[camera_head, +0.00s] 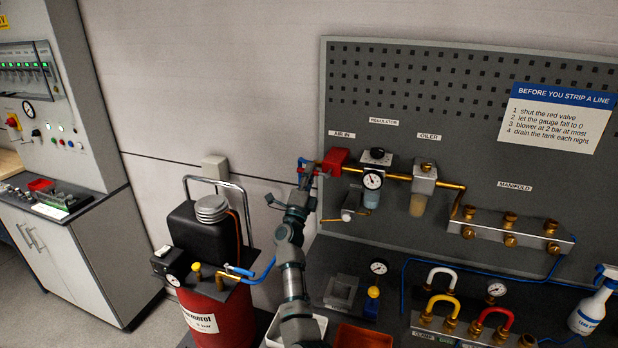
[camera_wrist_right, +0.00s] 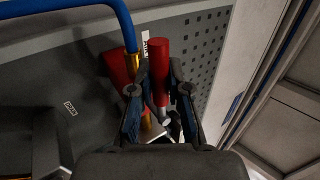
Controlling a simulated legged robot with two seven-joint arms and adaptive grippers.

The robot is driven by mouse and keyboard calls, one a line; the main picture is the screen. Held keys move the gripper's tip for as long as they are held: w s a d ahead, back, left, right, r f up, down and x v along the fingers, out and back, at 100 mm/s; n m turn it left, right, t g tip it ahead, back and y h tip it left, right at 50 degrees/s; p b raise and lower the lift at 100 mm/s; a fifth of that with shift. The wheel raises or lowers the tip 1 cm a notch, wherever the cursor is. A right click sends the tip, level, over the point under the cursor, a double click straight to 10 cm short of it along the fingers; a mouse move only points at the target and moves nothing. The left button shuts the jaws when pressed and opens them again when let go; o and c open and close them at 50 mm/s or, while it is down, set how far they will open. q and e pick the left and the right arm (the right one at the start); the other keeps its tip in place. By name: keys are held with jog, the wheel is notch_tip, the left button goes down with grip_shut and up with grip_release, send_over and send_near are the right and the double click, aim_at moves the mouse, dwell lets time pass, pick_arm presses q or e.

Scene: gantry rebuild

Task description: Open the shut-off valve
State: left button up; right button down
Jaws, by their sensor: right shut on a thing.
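The shut-off valve, a red part (camera_head: 335,160) on the brass air line under the "AIR IN" label, is at the left of the grey pegboard. My right gripper (camera_head: 308,167) is at the valve's left side, at the end of my arm rising from the bottom. In the right wrist view, a red cylindrical handle (camera_wrist_right: 160,62) stands between the two dark fingers of this gripper (camera_wrist_right: 158,98), which is shut on it. Another red part (camera_wrist_right: 116,68) shows left of the handle, behind a brass pipe. The far ends of the fingers partly hide the valve stem. My left gripper is not in view.
The regulator gauge (camera_head: 373,180) and oiler (camera_head: 424,178) sit right of the valve. A manifold (camera_head: 490,226) is farther right. A red tank (camera_head: 217,318) stands lower left of my arm. A blue hose (camera_wrist_right: 122,22) passes close to the gripper.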

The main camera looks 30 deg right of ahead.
jog(key=shift+r, duration=0.3)
jog(key=c, duration=1.3)
grip_release()
jog(key=shift+o, duration=0.9)
jog(key=shift+w+f, duration=0.1)
jog(key=shift+w, duration=0.05)
jog(key=shift+d+f, duration=0.1)
jog(key=shift+f, duration=0.05)
jog(key=v, duration=1.2)
jog(key=shift+w, duration=0.1)
